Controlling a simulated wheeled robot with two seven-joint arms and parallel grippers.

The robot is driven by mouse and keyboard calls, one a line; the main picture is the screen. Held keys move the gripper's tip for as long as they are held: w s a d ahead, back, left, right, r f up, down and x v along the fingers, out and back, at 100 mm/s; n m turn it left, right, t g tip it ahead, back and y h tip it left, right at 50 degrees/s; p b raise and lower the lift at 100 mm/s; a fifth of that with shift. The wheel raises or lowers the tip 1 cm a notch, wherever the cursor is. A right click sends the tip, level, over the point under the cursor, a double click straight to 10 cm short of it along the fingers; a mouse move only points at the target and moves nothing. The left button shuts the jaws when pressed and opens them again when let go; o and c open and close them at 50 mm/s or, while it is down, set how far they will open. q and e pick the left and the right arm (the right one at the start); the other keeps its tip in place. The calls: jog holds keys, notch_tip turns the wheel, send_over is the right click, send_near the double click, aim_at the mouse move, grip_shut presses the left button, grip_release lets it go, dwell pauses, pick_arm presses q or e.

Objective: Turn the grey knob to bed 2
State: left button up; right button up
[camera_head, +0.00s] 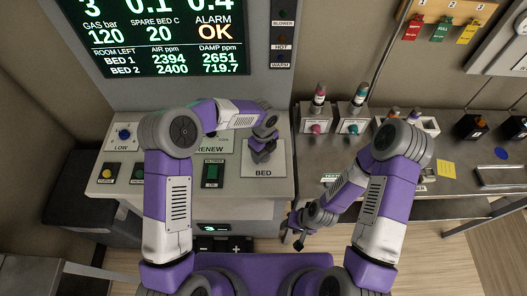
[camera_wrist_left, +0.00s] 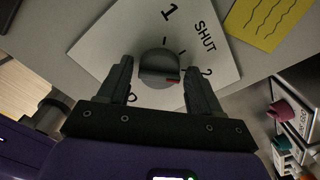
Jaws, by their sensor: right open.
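The grey round knob (camera_wrist_left: 158,66) sits on a white plate marked 1, SHUT and 2. A red mark on the knob is at its lower right, on the side of the 2. In the head view the plate (camera_head: 272,172) reads BED, and my left gripper (camera_head: 262,152) is over it, hiding the knob. In the left wrist view my left gripper (camera_wrist_left: 160,80) has one finger on each side of the knob, with a narrow gap showing at each side. My right gripper (camera_head: 298,238) is open and empty, low in front of the bench.
The display (camera_head: 150,38) shows bed readings at the upper left. A RENEW label (camera_head: 210,148), a LOW dial (camera_head: 123,135) and buttons share the console. A yellow note (camera_wrist_left: 262,18) lies near the plate.

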pick_arm(q)
jog(key=shift+o, duration=0.6)
notch_tip(320, 180, up, 8)
jog(key=shift+f, duration=0.2)
dwell(0.3)
